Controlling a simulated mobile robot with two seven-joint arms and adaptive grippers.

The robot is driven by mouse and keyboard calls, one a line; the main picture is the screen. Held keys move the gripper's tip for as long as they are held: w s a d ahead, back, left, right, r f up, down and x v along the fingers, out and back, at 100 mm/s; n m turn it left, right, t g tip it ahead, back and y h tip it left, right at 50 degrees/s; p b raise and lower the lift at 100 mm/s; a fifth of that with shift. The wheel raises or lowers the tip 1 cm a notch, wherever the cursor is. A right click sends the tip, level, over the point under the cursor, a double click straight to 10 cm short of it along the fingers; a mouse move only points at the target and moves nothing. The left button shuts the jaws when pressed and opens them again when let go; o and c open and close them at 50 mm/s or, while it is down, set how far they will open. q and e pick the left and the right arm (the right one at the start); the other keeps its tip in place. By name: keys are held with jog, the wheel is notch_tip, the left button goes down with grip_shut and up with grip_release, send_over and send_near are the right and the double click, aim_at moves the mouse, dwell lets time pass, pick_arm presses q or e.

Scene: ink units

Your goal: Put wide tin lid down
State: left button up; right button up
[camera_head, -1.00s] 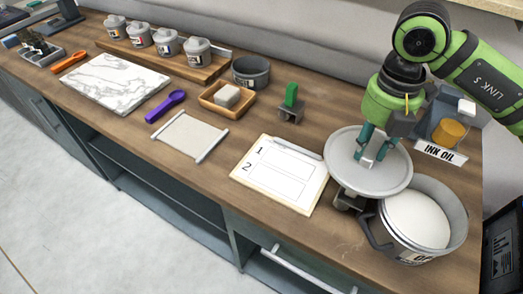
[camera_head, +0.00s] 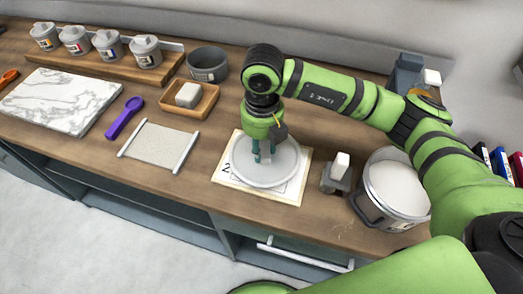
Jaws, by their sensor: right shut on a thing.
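The wide tin lid (camera_head: 264,182), a round light-grey disc, is over the white sheet with numbered boxes (camera_head: 229,184) and covers most of it. I cannot tell whether the lid touches the sheet or hovers just above it. My right gripper (camera_head: 264,157) points down at the middle of the lid and is shut on it, probably at a small grip that the fingers hide. The wide tin (camera_head: 365,208) stands open at the right, with pale contents (camera_head: 398,188). My left gripper is not in view.
A small stand with a white block (camera_head: 338,174) is between sheet and tin. A grey cloth panel (camera_head: 157,146), purple scoop (camera_head: 124,117), marble slab (camera_head: 60,98), wooden tray (camera_head: 193,110) and dark round tin (camera_head: 207,65) lie left. The counter's front edge runs close below the sheet.

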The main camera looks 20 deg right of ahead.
aim_at(262, 150)
notch_tip(262, 150, down, 3)
jog(key=shift+f+p, duration=0.1)
jog(key=shift+p, duration=0.35)
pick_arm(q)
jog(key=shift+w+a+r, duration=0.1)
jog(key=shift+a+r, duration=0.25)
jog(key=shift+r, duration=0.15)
pick_arm(e)
jog(key=shift+f, duration=0.1)
jog(key=shift+f+b, duration=0.2)
jog(key=shift+b, duration=0.1)
jog(key=o, duration=1.2)
jog(key=shift+r, duration=0.1)
jog(key=shift+c, duration=0.2)
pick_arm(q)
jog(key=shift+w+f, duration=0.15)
